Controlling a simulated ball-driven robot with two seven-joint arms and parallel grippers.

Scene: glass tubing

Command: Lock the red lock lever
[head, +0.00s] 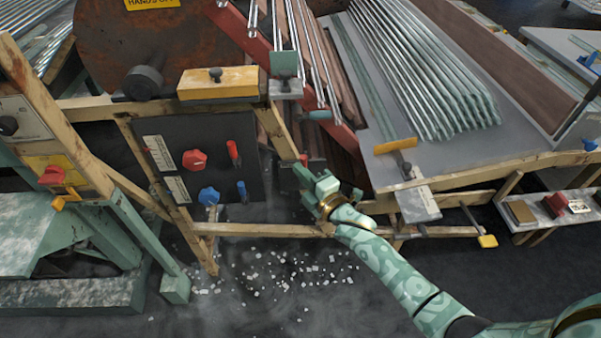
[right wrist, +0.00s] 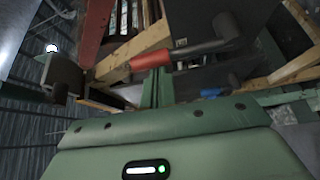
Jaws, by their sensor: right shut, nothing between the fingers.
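The red lock lever (head: 233,150) is on the right side of the black panel (head: 218,132), above a blue lever (head: 241,190). It points up, tilted slightly left, in the head view. In the right wrist view the red lever (right wrist: 152,60) lies ahead of the gripper, with a grey pivot at its right end; the blue lever (right wrist: 212,92) is to its lower right. My right gripper (head: 301,172) is right of the panel, apart from the red lever in the head view. It is shut and empty; its fingers (right wrist: 158,88) point toward the red lever. My left gripper is out of view.
A red knob (head: 195,159) and a blue knob (head: 209,196) sit on the panel. Wooden frame bars (head: 275,230) run close around my right gripper. Glass tubes (head: 430,75) lie on a grey table to the right. White shards (head: 285,275) are scattered on the floor.

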